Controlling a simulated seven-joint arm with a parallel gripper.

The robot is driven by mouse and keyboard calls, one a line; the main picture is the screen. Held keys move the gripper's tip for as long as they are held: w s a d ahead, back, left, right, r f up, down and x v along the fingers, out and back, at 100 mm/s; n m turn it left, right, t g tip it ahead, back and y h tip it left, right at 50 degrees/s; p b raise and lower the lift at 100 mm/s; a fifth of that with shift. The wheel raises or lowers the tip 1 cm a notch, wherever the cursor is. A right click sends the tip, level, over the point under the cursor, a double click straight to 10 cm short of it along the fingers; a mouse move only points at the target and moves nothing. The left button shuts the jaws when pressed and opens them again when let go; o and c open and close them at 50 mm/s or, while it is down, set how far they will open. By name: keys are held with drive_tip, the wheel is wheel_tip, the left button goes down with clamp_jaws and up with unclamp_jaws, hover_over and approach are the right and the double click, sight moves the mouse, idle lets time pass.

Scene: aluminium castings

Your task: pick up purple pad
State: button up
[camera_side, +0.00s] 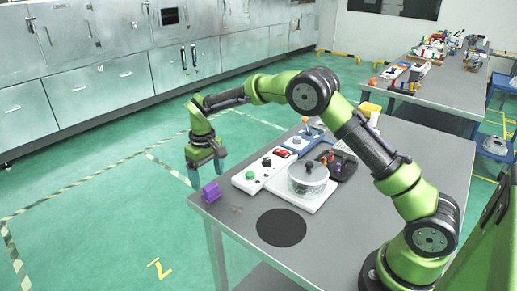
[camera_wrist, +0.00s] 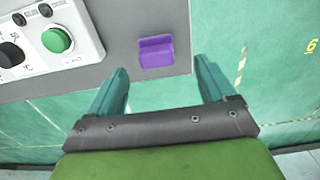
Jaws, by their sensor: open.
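The purple pad (camera_side: 211,192) is a small block with a raised back edge. It lies on the grey table near its left corner in the side view. In the wrist view the purple pad (camera_wrist: 155,52) sits close to the table edge, ahead of the fingers and roughly between their lines. My gripper (camera_side: 206,178) is above and beside the pad, near the table edge, with its fingers pointing down. In the wrist view my gripper (camera_wrist: 160,80) is open and empty, its two teal fingers wide apart. The pad is fully visible and apart from the fingers.
A white control box (camera_side: 262,170) with a green button (camera_wrist: 56,40) stands beside the pad. A pot (camera_side: 308,182) on a white base is further right. A black round mat (camera_side: 281,227) lies on the grey table (camera_side: 345,225). Open floor lies beyond the table edge.

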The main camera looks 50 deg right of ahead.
sight(210, 186)
drive_tip(key=shift+d+f, duration=0.15)
drive_tip(key=shift+f, duration=1.2)
drive_tip(key=shift+d+f, duration=0.1)
drive_tip(key=shift+f, duration=1.25)
drive_tip(key=c, duration=1.1)
drive_tip(key=shift+r, duration=0.15)
drive_tip(key=shift+r, duration=0.3)
wheel_tip(210, 186, up, 3)
drive_tip(key=shift+s, duration=0.15)
drive_tip(key=s, duration=0.5)
drive_tip(key=s+d, duration=0.1)
drive_tip(key=s, duration=0.4)
drive_tip(key=s+r, duration=0.1)
drive_tip(key=s, duration=0.4)
drive_tip(key=shift+s+d+r, duration=0.1)
drive_tip(key=shift+s+d, duration=0.05)
drive_tip(key=shift+s, duration=0.2)
